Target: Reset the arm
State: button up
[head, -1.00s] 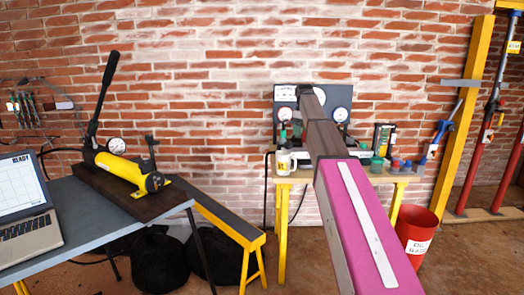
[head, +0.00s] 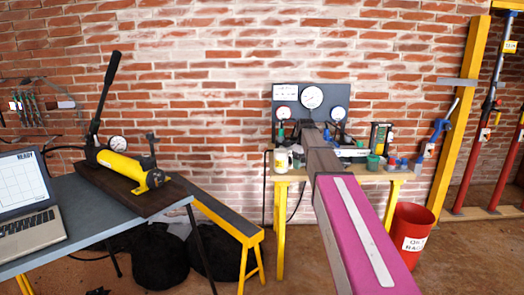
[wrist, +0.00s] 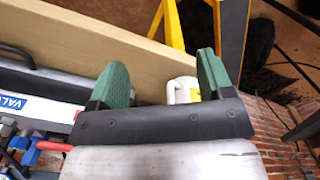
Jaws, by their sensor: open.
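My arm, with its magenta link, reaches forward over the wooden bench (head: 398,177) by the brick wall. In the wrist view my gripper (wrist: 163,80) is open, its two green fingertips wide apart. No object is clamped between them. A white mug (wrist: 183,90) shows beyond the gap, close to the right fingertip; I cannot tell whether they touch. In the head view the mug (head: 281,160) stands at the bench's left end, and my arm hides most of the gripper.
A gauge panel (head: 290,103) stands at the back of the bench. A red bucket (head: 411,235) is on the floor at right. A yellow hand pump (head: 125,168) and a laptop (head: 22,200) sit on the left table. A yellow post (head: 459,115) rises at right.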

jog(key=s+f+m, duration=0.7)
jog(key=s+f, duration=2)
jog(key=s, duration=0.3)
jog(key=shift+s+f, duration=0.2)
jog(key=shift+s, duration=0.1)
